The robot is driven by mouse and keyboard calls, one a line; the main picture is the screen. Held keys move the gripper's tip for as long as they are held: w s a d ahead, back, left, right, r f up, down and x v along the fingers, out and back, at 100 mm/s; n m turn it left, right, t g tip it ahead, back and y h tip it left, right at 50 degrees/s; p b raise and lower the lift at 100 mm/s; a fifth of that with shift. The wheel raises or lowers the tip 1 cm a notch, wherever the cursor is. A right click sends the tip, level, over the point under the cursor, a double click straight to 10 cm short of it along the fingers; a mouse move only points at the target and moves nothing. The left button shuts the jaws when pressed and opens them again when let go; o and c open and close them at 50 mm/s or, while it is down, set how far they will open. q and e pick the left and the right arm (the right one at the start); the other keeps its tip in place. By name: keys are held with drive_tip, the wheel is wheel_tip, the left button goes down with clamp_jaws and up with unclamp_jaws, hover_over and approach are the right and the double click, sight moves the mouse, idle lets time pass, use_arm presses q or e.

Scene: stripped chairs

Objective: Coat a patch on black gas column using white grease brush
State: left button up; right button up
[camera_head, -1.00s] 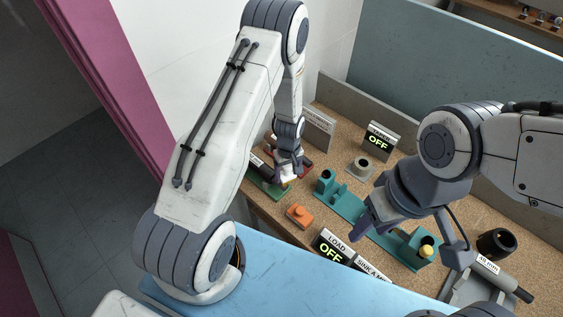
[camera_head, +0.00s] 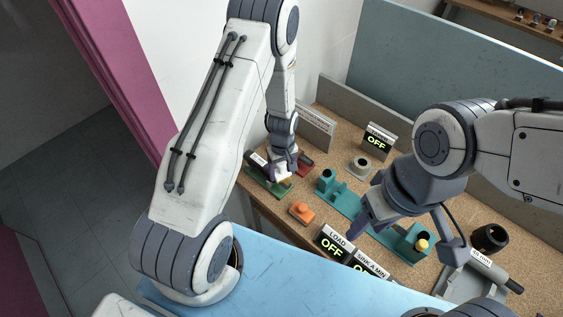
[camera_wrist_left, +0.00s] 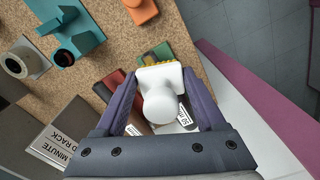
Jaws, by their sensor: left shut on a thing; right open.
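My left gripper (camera_head: 283,172) is shut on the white grease brush, low over the far left of the bench. In the left wrist view the white brush (camera_wrist_left: 160,92), with a round knob and a yellowish bristle edge, sits between the fingers (camera_wrist_left: 160,100). It is over or against the green and red blocks; I cannot tell if it touches them. My right gripper (camera_head: 405,240) is open and empty above the teal fixture. A dark cylinder end (camera_head: 514,286) shows at the grey cradle at the right; I cannot tell if this is the black gas column.
A teal fixture (camera_head: 352,203) with a yellow-topped post, an orange block (camera_head: 302,212), a grey ring (camera_head: 360,167) and a black cup (camera_head: 490,238) stand on the cork bench. A grey panel closes the back.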

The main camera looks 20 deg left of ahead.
use_arm(q)
drive_tip(key=shift+r+p, duration=0.8)
drive_tip(key=shift+r, duration=0.65)
drive_tip(key=shift+f, duration=0.1)
